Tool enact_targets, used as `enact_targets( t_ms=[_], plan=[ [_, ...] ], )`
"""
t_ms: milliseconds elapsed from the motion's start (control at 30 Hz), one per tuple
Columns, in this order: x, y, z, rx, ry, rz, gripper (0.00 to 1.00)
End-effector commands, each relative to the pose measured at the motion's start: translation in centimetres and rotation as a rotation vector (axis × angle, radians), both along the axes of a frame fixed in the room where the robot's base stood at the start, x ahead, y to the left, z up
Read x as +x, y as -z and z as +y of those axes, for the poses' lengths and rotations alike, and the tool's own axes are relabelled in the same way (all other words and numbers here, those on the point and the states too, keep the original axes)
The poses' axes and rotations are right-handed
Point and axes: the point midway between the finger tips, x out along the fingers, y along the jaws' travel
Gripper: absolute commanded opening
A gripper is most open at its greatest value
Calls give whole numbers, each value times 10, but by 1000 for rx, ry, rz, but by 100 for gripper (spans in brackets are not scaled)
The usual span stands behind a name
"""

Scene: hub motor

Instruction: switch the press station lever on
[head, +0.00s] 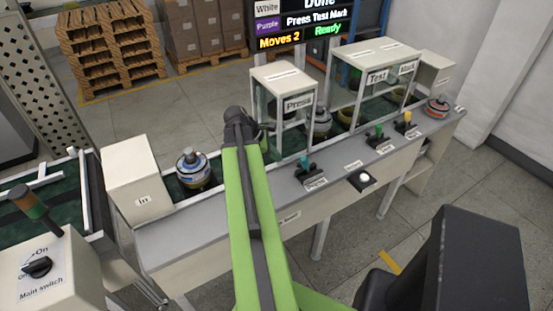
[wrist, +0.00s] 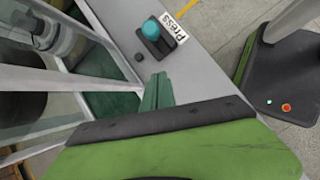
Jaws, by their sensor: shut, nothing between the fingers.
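The press lever (head: 305,163) has a teal knob on a dark base, on the grey front ledge of the line by its Press label (head: 316,184). In the wrist view the teal lever (wrist: 152,30) is near the top centre, beside the Press label (wrist: 173,29). My gripper (wrist: 157,80) is shut and empty, its green fingers pointing towards the lever with a visible gap between them. I cannot tell whether the lever is on or off. In the head view my arm hides the fingers. The Press station (head: 297,104) stands behind the lever.
The test lever (head: 379,131) is green and the mark lever (head: 408,117) yellow, farther right. A white button (head: 363,179) sits on the front edge. A motor (head: 193,168) stands left of my arm. The Main switch box (head: 38,270) is at the lower left. The screen (head: 305,28) reads Ready.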

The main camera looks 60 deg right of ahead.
Motion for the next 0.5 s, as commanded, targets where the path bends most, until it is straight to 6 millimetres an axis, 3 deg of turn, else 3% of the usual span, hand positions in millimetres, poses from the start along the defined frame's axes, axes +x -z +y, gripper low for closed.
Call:
enact_targets(
  t_ms=[33, 267, 333, 500],
  plan=[
    [-5, 21, -5, -1, 2, -1, 0],
    [-22, 62, -23, 0, 1, 0, 0],
    [-34, 43, -28, 0, 1, 0, 0],
    [-50, 38, -37, 0, -2, -1, 0]
  ],
)
